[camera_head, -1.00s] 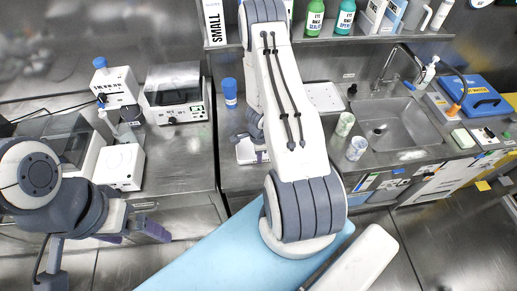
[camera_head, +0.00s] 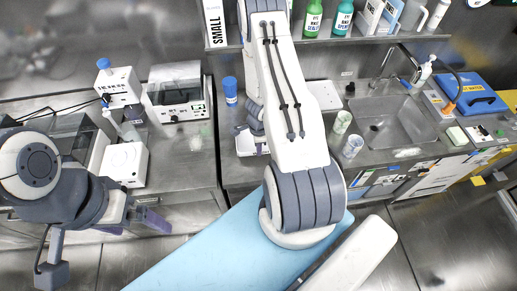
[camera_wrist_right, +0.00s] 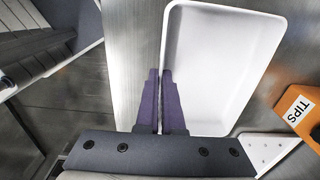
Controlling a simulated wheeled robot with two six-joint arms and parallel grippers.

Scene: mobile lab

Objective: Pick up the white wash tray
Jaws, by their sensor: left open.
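The white wash tray (camera_head: 326,96) lies on the counter left of the sink in the head view, partly behind my right arm. The right wrist view shows it as a shallow white tray (camera_wrist_right: 220,65) with raised walls. My right gripper (camera_wrist_right: 161,74) has its two purple fingers close together at the tray's left wall, one outside and one inside, shut on that wall. In the head view the right gripper is hidden behind my arm. My left gripper (camera_head: 132,224) is open and empty at the lower left, in front of the counter and away from the tray.
The sink (camera_head: 394,122) is right of the tray, with two patterned cups (camera_head: 342,122) between them. A blue-capped bottle (camera_head: 230,91) stands left of my right arm.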

